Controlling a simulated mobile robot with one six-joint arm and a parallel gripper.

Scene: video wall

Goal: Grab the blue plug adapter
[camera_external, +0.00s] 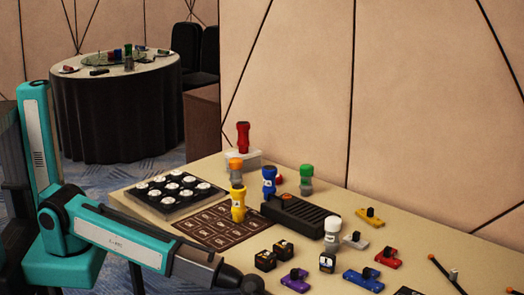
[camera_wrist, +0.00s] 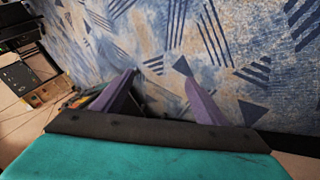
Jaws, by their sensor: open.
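Two blue things stand on the long beige table, and I cannot tell which is the plug adapter. One is a low flat blue piece with a black knob (camera_external: 363,281) near the front edge. The other is an upright blue cylinder (camera_external: 269,181) beside a black ribbed box. My gripper (camera_wrist: 158,76) shows in the wrist view as two purple fingers, spread apart with nothing between them, over patterned carpet. In the external view my arm reaches along the table's front and the fingers are not visible. Neither blue thing is clearly visible in the wrist view.
Purple (camera_external: 295,281), red (camera_external: 388,259) and yellow (camera_external: 370,218) knobbed pieces lie around the flat blue one. Small black cubes (camera_external: 265,261) and a white-topped cylinder (camera_external: 332,233) stand close by. The black ribbed box (camera_external: 302,217) is behind. A wall rises along the table's back.

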